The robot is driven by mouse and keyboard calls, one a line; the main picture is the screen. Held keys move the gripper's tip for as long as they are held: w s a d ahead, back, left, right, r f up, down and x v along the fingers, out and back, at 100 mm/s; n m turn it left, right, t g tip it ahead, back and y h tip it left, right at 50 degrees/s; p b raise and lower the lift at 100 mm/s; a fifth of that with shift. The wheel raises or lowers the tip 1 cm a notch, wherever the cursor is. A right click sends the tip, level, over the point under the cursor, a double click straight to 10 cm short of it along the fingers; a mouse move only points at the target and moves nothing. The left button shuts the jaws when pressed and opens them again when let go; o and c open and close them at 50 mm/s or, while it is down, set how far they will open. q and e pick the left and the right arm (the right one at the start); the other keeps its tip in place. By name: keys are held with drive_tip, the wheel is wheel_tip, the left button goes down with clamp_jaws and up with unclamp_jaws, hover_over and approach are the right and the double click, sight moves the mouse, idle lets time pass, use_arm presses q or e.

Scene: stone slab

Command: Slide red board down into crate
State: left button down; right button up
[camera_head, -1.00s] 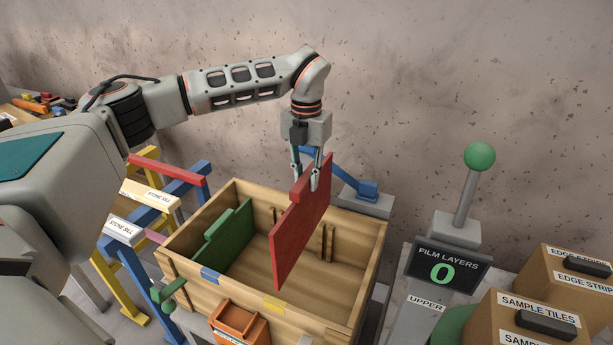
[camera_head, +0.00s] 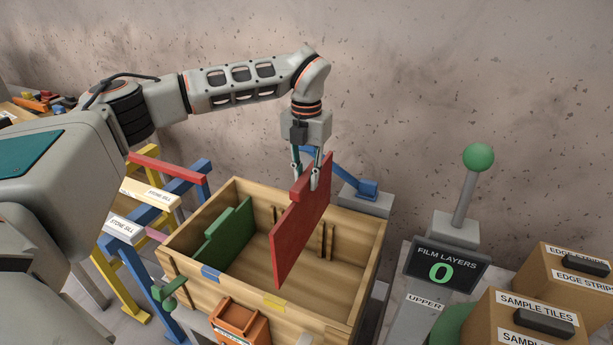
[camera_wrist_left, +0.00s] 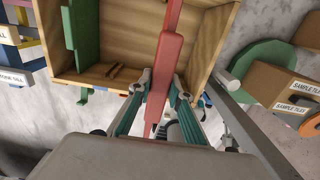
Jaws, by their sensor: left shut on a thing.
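The red board (camera_head: 301,230) hangs upright and edge-on above the open wooden crate (camera_head: 372,268), its lower part overlapping the crate's opening in the head view. I cannot tell how far its lower edge is below the rim. My left gripper (camera_head: 306,176) is shut on the board's top grip. In the left wrist view, the red board (camera_wrist_left: 164,62) runs between the fingertips (camera_wrist_left: 160,90), with the crate (camera_wrist_left: 215,35) beyond it. A green board (camera_head: 226,236) stands inside the crate's left part. My right gripper is not in view.
Blue tape (camera_head: 211,273) and yellow tape (camera_head: 274,302) mark the crate's front rim. An orange bin (camera_head: 240,325) is at the front. A "FILM LAYERS 0" sign (camera_head: 447,268) and a green-knobbed lever (camera_head: 467,195) stand right, near labelled boxes (camera_head: 540,315). Blue and yellow racks (camera_head: 150,275) stand left.

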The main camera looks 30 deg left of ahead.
sight(307, 203)
use_arm(q)
drive_tip(key=shift+f+b, duration=0.5)
drive_tip(key=shift+f, duration=1.15)
drive_tip(key=shift+p, duration=0.3)
drive_tip(key=shift+f, duration=0.2)
drive_tip(key=shift+f+b, duration=1)
drive_tip(key=shift+f, duration=1.25)
drive_tip(key=shift+p, duration=0.85)
idle(0.8)
drive_tip(key=shift+f, duration=0.15)
